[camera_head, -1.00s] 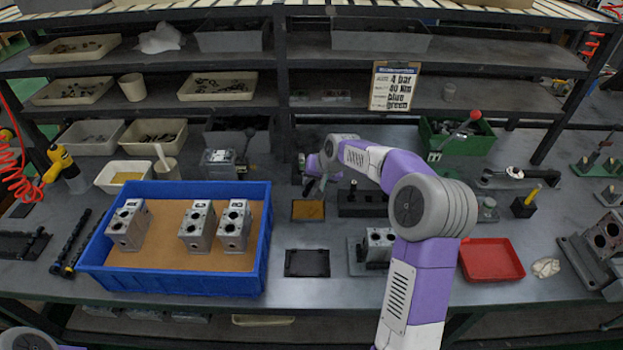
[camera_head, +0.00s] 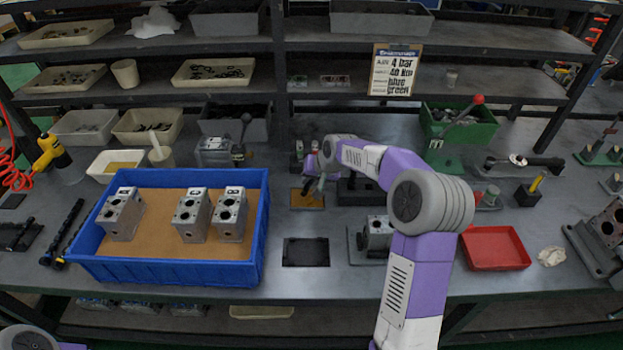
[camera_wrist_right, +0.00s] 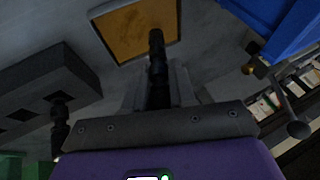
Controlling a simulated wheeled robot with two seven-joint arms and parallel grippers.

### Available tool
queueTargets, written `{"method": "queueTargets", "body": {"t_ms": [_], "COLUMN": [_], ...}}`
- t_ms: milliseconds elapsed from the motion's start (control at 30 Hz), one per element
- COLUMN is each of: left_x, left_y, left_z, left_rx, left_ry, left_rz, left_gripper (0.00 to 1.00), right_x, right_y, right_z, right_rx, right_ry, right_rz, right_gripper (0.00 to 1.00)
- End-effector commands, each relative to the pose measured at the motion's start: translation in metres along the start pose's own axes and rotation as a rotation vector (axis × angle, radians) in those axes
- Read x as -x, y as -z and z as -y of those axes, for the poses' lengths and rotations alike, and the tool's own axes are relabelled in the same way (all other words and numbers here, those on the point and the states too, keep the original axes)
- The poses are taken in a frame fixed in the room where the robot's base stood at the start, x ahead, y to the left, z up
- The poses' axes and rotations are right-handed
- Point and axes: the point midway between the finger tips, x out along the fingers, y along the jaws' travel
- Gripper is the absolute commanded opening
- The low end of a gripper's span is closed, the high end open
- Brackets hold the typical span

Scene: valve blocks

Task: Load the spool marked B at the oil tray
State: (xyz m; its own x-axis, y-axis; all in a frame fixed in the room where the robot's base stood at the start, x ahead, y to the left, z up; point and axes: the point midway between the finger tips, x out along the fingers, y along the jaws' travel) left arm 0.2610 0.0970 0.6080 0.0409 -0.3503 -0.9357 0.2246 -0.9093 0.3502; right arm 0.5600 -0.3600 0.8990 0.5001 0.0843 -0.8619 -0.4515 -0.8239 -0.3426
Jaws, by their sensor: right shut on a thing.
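The oil tray (camera_head: 307,202) is a small dark-rimmed square with an amber surface, at the middle of the bench. It also shows at the top of the right wrist view (camera_wrist_right: 128,28). My right gripper (camera_head: 313,184) is over the tray, pointing down. It is shut on a dark, ridged spool (camera_wrist_right: 157,58), whose far end overlaps the tray in the right wrist view. I cannot tell whether that end touches the oil. No letter on the spool can be read. My left gripper is out of view.
A dark rack (camera_head: 357,190) with square holes stands right of the tray; another spool (camera_wrist_right: 60,125) stands there. A blue bin (camera_head: 168,270) with three valve blocks lies left. A black mat (camera_head: 306,252) and red tray (camera_head: 494,248) lie in front.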

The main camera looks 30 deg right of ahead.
Motion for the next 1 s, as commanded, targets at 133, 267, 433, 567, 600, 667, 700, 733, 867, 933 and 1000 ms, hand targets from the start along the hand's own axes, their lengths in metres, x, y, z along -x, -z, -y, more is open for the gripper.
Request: {"method": "queueTargets", "body": {"t_ms": [133,267,433,567,600,667,700,733,867,933,1000], "left_x": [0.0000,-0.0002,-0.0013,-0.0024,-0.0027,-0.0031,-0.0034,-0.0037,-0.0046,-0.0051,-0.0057], "left_y": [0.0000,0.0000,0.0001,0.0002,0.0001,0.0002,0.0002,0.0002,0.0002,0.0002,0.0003], "left_z": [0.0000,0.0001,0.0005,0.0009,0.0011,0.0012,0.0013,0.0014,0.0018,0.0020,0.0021], "left_rx": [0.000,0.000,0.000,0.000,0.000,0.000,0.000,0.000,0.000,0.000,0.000], "left_ry": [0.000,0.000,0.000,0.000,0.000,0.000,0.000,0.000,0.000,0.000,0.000], "left_rz": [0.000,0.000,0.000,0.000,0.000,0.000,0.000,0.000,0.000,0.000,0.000], "left_gripper": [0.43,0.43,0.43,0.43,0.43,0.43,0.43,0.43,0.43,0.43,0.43], "right_x": [0.0005,0.0003,-0.0013,-0.0028,-0.0032,-0.0038,-0.0043,-0.0046,-0.0059,-0.0067,-0.0074], "right_y": [0.0006,0.0005,-0.0002,-0.0009,-0.0011,-0.0014,-0.0016,-0.0017,-0.0023,-0.0027,-0.0030], "right_z": [0.0004,0.0003,-0.0003,-0.0009,-0.0010,-0.0013,-0.0014,-0.0016,-0.0021,-0.0023,-0.0026], "right_rx": [0.000,0.000,0.000,0.000,0.000,0.000,0.000,0.000,0.000,0.000,0.000], "right_ry": [0.001,0.001,0.001,0.001,0.001,0.001,0.001,0.001,0.001,0.001,0.001], "right_rz": [-0.002,-0.002,-0.002,-0.001,-0.001,-0.001,-0.001,-0.001,-0.001,-0.001,-0.001], "right_gripper": [0.00,0.00,0.00,0.00,0.00,0.00,0.00,0.00,0.00,0.00,0.00]}}
